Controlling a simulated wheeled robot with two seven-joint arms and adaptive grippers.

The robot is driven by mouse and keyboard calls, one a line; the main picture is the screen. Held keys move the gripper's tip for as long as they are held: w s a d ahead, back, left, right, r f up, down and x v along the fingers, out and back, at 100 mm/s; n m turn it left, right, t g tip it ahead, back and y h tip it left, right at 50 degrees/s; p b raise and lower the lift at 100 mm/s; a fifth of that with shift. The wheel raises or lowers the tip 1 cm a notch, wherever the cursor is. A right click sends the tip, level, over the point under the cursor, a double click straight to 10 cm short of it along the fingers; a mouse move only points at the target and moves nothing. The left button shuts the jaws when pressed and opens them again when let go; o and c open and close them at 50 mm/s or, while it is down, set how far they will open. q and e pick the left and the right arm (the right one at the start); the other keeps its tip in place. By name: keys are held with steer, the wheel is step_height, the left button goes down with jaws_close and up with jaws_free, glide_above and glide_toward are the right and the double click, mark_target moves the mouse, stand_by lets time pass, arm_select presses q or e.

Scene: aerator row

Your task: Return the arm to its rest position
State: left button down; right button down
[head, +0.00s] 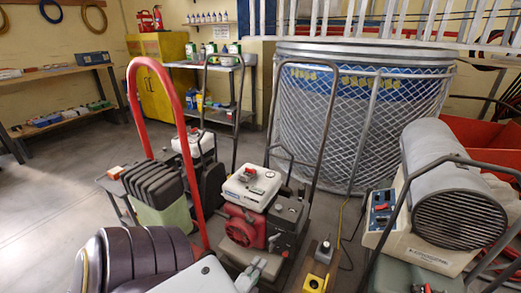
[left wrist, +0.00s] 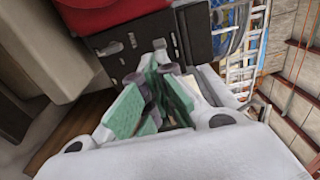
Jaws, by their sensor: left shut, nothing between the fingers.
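My left arm (head: 195,278) comes in along the bottom of the head view, its pale link pointing right. My left gripper (head: 262,266) is at the end of it, low in front of the aerator with the red and white engine (head: 250,190). In the left wrist view the green-padded fingers (left wrist: 158,60) meet at the tips, shut and empty. They point toward the dark engine housing (left wrist: 130,45); I cannot tell whether they touch it. My right arm and gripper do not show.
A red handle (head: 160,90) rises left of the engine. A mesh-sided round tank (head: 350,125) stands behind. Open floor (head: 60,200) lies at the left.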

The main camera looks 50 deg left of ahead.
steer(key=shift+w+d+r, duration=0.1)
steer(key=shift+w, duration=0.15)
